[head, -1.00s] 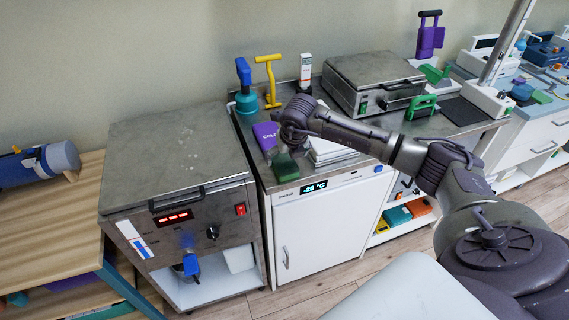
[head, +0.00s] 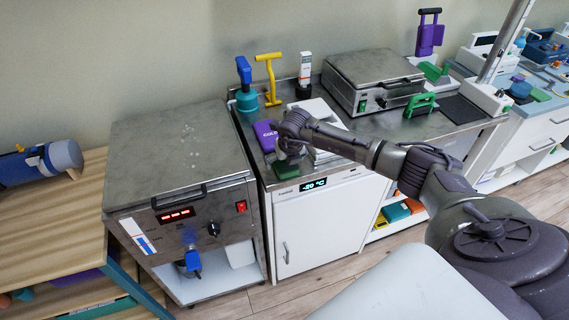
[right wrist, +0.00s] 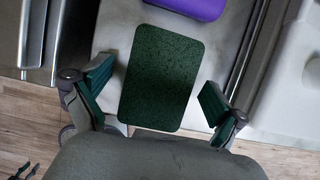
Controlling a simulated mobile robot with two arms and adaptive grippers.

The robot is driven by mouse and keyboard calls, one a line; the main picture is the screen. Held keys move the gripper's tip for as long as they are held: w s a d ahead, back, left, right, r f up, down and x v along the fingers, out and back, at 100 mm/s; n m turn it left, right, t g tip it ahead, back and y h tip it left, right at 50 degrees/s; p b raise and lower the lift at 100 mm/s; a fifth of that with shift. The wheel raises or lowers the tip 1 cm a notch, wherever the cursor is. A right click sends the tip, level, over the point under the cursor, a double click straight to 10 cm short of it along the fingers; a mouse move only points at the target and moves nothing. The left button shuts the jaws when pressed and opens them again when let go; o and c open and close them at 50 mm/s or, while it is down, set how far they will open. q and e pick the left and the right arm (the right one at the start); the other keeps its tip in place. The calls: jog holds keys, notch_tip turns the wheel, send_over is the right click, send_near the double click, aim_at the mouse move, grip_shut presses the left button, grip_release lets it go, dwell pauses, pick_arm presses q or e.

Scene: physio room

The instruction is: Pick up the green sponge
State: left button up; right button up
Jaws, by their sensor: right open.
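The green sponge (head: 286,170) lies on the metal top of the small white fridge, near its front edge. In the right wrist view the sponge (right wrist: 162,78) is a dark green rounded rectangle. My right gripper (head: 287,156) is just above and behind it in the head view. In the right wrist view its two green-padded fingers (right wrist: 156,92) are spread, one on each side of the sponge, with gaps on both sides. They do not touch it. My left gripper is not in view.
A purple pack (head: 265,135) lies right behind the sponge, and it also shows in the right wrist view (right wrist: 196,5). White items (head: 318,118) stand to the right. A steel heater unit (head: 178,150) is on the left. A teal pump bottle (head: 246,98) stands behind.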

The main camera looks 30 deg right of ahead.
jog(key=shift+f+b, duration=0.2)
jog(key=shift+b, duration=0.1)
dwell(0.4)
jog(key=c, duration=0.8)
jog(key=shift+c, duration=0.3)
jog(key=shift+r+p, duration=0.45)
jog(key=shift+p, duration=0.15)
jog(key=r+b, duration=0.1)
jog(key=r, duration=0.1)
jog(key=r+b, duration=0.1)
jog(key=shift+s+d+r, duration=0.15)
jog(key=shift+d+r, duration=0.05)
jog(key=shift+r, duration=0.2)
jog(key=s+d+r+b, duration=0.3)
jog(key=s+d+r, duration=0.3)
jog(key=s, duration=0.3)
jog(key=shift+s+r+b, duration=0.2)
jog(key=shift+r+b, duration=0.1)
jog(key=shift+r, duration=0.1)
